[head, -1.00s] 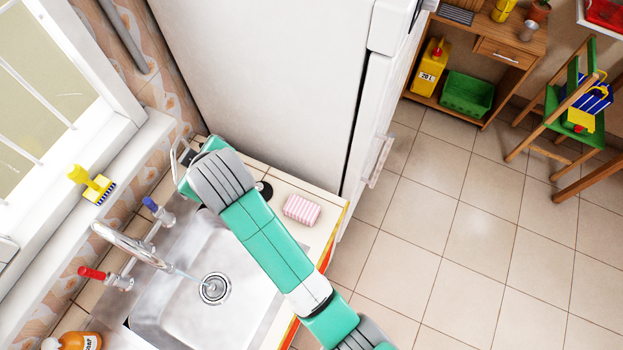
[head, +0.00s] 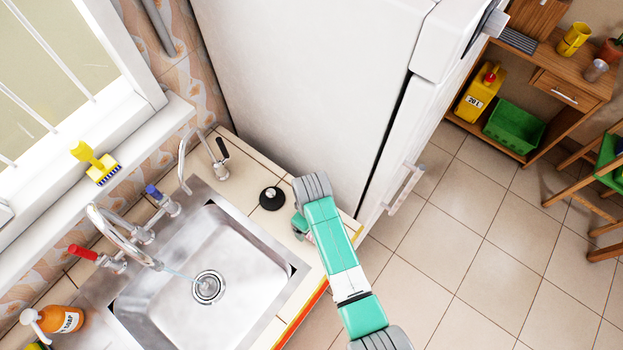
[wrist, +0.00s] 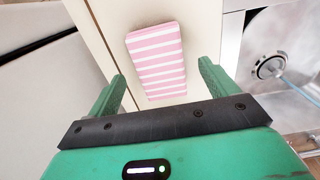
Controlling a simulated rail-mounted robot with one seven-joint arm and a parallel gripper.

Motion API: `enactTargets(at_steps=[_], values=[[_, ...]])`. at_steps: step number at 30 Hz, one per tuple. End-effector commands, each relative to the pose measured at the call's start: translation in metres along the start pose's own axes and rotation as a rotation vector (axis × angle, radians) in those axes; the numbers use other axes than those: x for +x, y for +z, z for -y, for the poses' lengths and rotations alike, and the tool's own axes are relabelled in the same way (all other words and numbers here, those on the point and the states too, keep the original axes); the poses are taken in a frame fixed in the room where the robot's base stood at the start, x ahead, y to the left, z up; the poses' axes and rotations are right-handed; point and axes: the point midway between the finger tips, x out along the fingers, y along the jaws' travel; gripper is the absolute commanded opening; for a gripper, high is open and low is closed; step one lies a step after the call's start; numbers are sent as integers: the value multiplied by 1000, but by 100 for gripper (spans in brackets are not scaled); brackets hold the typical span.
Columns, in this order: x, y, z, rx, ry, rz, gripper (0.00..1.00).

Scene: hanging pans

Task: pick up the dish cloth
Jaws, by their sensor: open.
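The dish cloth (wrist: 157,62) is a folded pink and white striped block lying on the pale tiled counter. In the head view my gripper (head: 301,222) is partly hidden under my arm at the counter's right end.
The steel sink (head: 190,285) with running water lies to the left. A black drain plug (head: 271,198) sits on the counter beside my gripper. The white fridge (head: 310,90) stands close behind. A small tap (head: 218,165) rises at the counter's back corner.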

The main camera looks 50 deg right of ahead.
Motion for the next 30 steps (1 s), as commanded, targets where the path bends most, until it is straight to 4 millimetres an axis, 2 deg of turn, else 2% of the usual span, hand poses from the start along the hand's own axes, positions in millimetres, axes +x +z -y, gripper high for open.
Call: enactTargets(at_steps=[1, 4, 12, 13, 20, 30], values=[[10, -1, 1, 0, -1, 3, 85], [26, -1, 1, 1, -1, 2, 85], [31, -2, 1, 1, 1, -1, 85], [31, -2, 1, 1, 1, -1, 84], [31, -2, 1, 1, 1, -1, 38], [27, -2, 1, 1, 1, -1, 37]])
